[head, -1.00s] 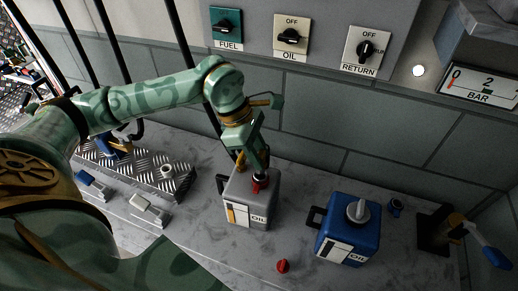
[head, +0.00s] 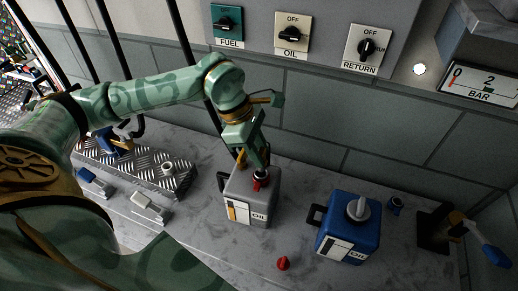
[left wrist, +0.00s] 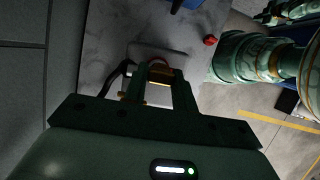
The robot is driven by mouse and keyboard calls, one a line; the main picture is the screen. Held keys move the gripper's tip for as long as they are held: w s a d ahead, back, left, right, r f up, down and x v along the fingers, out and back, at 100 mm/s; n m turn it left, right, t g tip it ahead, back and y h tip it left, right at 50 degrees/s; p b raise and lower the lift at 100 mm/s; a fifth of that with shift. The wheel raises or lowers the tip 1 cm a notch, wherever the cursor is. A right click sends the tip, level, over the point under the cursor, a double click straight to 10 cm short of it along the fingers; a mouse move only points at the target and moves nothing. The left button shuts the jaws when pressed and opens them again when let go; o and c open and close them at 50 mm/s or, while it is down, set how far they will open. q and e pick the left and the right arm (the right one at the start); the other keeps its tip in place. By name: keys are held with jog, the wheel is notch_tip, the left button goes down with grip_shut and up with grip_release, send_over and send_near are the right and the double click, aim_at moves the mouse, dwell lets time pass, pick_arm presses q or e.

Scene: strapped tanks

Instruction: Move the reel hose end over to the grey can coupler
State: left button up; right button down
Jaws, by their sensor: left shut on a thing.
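The grey can (head: 243,207) with an OIL label stands on the counter. A red ring, the coupler (head: 257,185), shows on its top. My left gripper (head: 260,170) points down just above this coupler. My right gripper cannot be made out.
A blue oil can (head: 345,235) with a grey cap stands to the right. A small red cap (head: 283,263) lies in front, between the cans. A metal tread-plate block (head: 165,175) is at left. The wall carries FUEL, OIL and RETURN knobs (head: 291,34).

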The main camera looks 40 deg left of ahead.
pick_arm(q)
jog(key=shift+f+b, duration=1.1)
jog(key=shift+f, duration=0.5)
jog(key=o, duration=1.1)
jog(key=p+v, duration=0.2)
jog(key=v, duration=1.4)
jog(key=shift+r, duration=0.15)
